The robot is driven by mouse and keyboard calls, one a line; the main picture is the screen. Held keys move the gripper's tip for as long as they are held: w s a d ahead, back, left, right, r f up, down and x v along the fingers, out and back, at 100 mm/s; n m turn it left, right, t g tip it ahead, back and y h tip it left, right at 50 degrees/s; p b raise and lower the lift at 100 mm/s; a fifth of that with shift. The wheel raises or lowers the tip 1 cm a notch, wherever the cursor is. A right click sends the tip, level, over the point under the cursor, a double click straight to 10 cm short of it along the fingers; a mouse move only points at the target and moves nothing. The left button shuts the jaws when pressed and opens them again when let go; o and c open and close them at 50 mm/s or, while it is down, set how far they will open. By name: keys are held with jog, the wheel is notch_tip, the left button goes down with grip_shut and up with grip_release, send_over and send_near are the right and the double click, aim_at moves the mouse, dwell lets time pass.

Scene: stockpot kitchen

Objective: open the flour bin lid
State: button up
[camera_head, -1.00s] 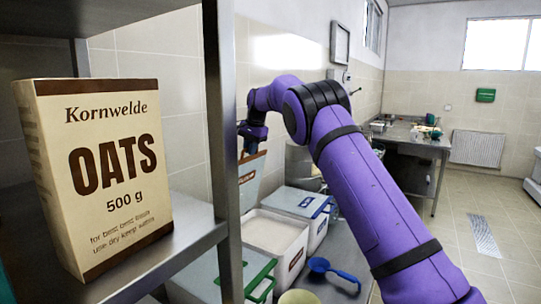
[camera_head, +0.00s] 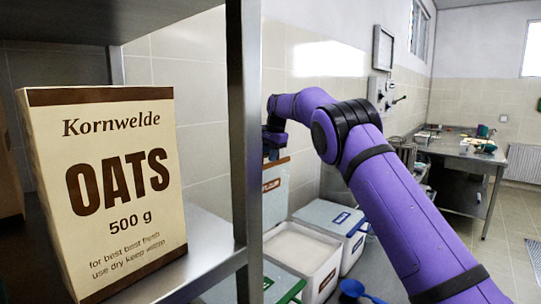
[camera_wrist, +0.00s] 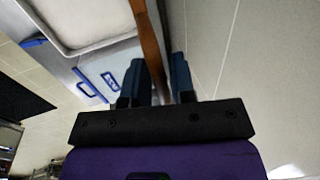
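The open bin (camera_head: 318,270) with a brown label, probably the flour bin, shows pale contents in the head view. Its lid (camera_head: 276,200), with a brown top edge and a label, stands upright along the wall side. My gripper (camera_head: 272,146) is at the lid's top edge. In the wrist view, the two dark fingers of my gripper (camera_wrist: 160,80) are on either side of the lid's brown edge (camera_wrist: 150,45). Whether both fingers press on the edge is unclear. The open bin's rim (camera_wrist: 68,52) shows at the upper left there.
A blue-trimmed closed bin (camera_head: 336,218) stands behind the open one, and a green-trimmed bin (camera_head: 278,284) in front. A blue scoop (camera_head: 356,290) lies to the right. The shelf post (camera_head: 246,150) and an oats box (camera_head: 115,190) are at the left.

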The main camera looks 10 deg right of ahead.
jog(key=shift+o, duration=0.9)
jog(key=v, duration=1)
jog(key=shift+r, duration=0.35)
jog(key=shift+s, duration=0.1)
